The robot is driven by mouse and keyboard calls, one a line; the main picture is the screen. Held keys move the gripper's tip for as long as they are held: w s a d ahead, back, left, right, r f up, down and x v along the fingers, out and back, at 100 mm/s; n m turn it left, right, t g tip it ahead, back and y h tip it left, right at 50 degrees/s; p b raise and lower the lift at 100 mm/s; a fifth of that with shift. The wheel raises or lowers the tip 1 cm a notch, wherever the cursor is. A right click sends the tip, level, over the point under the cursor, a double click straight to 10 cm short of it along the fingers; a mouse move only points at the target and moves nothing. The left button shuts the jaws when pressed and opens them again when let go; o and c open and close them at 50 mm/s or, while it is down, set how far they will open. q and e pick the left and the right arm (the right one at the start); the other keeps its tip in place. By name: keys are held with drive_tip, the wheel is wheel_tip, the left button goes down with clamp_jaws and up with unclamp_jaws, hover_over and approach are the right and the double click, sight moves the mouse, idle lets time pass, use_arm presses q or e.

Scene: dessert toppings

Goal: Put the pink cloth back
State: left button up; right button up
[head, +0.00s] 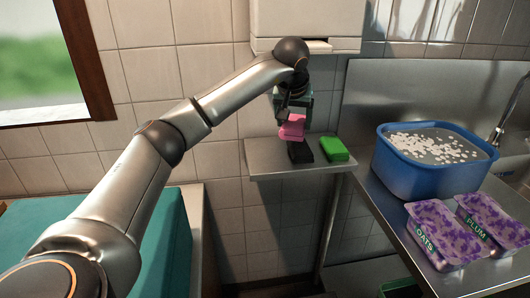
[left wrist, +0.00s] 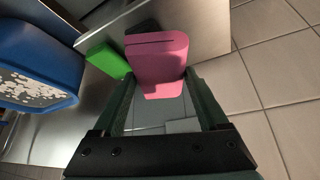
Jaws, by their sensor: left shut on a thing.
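The pink cloth (head: 291,129) is a small thick folded block. My left gripper (head: 292,112) is shut on it and holds it at the small metal shelf (head: 262,163), over or just in front of a black block (head: 300,152). In the left wrist view the pink cloth (left wrist: 157,62) sits between the two fingers, with the black block (left wrist: 143,27) partly hidden behind it. I cannot tell whether the pink cloth touches the black block. A green block (head: 334,149) lies to the right on the shelf. My right gripper does not show.
A blue tub (head: 405,177) with white bits floating in it stands on the metal counter at the right. Two purple-patterned packs, labelled OATS (head: 437,235) and PLUM (head: 489,222), lie in front of it. A white dispenser (head: 305,22) hangs on the wall above the shelf. The shelf's left end is bare.

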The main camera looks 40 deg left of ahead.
use_arm(q)
drive_tip(key=a+f, duration=0.2)
drive_tip(key=s+a+f, duration=0.1)
drive_tip(key=a+f, duration=0.1)
drive_tip(key=s+a+f, duration=0.1)
drive_tip(key=a+f, duration=0.1)
drive_tip(key=shift+s+a+f+b, duration=0.2)
drive_tip(key=shift+a+b, duration=0.1)
drive_tip(key=shift+a, duration=0.1)
drive_tip(key=f, duration=0.3)
drive_tip(key=shift+s+a+f, duration=0.1)
drive_tip(key=shift+s+a, duration=0.05)
drive_tip(key=shift+a, duration=0.2)
drive_tip(key=shift+f, duration=0.35)
drive_tip(key=o, duration=1.1)
drive_tip(key=shift+f, duration=0.1)
